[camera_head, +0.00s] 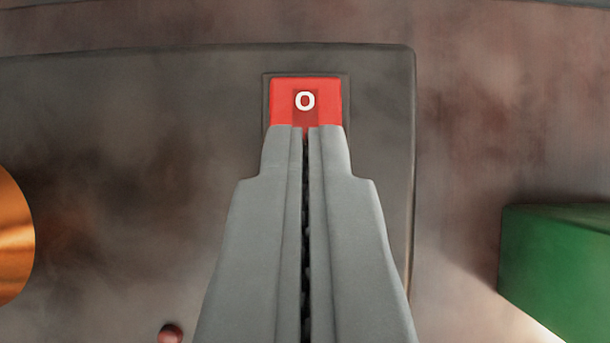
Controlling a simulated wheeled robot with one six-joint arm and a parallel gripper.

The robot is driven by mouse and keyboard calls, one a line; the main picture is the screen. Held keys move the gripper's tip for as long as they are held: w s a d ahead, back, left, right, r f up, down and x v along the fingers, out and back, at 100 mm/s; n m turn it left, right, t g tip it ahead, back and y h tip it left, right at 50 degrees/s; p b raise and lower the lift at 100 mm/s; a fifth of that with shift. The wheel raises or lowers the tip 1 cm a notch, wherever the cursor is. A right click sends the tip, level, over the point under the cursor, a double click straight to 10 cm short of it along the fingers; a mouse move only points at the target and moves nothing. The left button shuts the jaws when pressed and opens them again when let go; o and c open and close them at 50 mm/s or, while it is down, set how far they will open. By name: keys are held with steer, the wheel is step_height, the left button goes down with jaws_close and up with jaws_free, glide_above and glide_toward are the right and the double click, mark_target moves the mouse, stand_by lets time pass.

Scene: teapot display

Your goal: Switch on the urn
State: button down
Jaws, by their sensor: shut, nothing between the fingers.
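A red rocker switch (283,100) with a white "O" mark sits in a dark frame on a grey panel (150,130), at the top middle of the view. My gripper (306,130) is shut and empty. Its fingertips are over the lower part of the switch and hide that end. I cannot tell whether the tips touch the switch. The urn as a whole is not recognisable in this close view; the panel may be part of it.
A shiny copper-coloured round part (12,240) shows at the left edge. A small dark red ball-like knob (171,333) is at the bottom left. A green block (560,265) stands at the right. The panel around the switch is clear.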

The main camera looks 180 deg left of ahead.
steer(key=shift+s+f, duration=0.2)
steer(key=shift+f, duration=1)
steer(key=shift+s+f, duration=0.2)
steer(key=shift+f, duration=0.2)
steer(key=shift+r, duration=0.2)
steer(key=shift+r, duration=0.65)
